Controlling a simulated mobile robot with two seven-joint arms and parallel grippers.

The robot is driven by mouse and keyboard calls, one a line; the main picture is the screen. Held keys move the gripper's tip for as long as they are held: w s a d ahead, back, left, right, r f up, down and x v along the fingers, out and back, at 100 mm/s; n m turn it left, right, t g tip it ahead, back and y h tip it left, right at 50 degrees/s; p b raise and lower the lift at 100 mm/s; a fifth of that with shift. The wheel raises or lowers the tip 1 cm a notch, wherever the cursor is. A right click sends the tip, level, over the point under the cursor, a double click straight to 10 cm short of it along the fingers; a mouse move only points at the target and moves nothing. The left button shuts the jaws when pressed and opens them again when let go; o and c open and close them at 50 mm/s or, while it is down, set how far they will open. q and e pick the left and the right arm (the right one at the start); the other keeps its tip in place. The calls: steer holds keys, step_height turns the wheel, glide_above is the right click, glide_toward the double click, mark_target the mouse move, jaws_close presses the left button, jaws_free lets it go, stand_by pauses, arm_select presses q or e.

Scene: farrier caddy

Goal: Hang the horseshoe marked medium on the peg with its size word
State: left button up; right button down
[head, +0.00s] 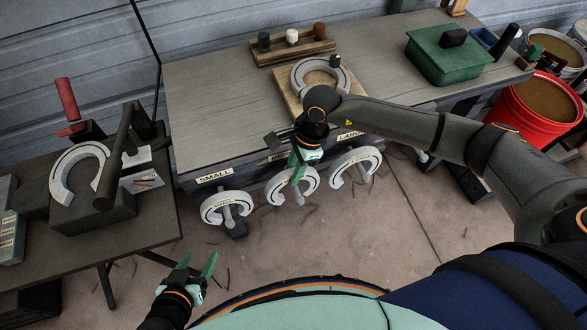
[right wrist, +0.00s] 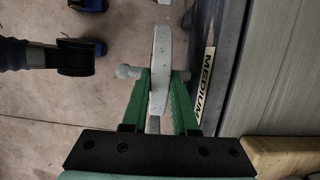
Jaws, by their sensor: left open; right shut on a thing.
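The MEDIUM label (right wrist: 206,83) is on the dark table front. The medium peg (right wrist: 128,71) sticks out below it with a round knob. A grey horseshoe (head: 277,192) is at this middle peg. My right gripper (head: 299,168) is shut on it from above. In the right wrist view the horseshoe (right wrist: 161,60) is edge-on between the green fingers, with peg showing on both sides, so it appears to hang around the peg. Its size word is not readable. My left gripper (head: 198,278) is open and empty, low at the left.
Horseshoes hang on the small peg (head: 225,202) and the large peg (head: 352,169). Another horseshoe (head: 318,74) lies on a wooden board on the table. One more (head: 68,170) rests on the left bench block. A green box (head: 450,58) and red bucket (head: 540,112) stand right.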

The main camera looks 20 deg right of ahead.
steer(key=shift+f+b, duration=0.35)
stand_by(0.4)
steer(key=c, duration=0.6)
jaws_free()
steer(key=p+v, duration=0.1)
steer(key=v, duration=1.1)
steer(key=shift+r, duration=0.25)
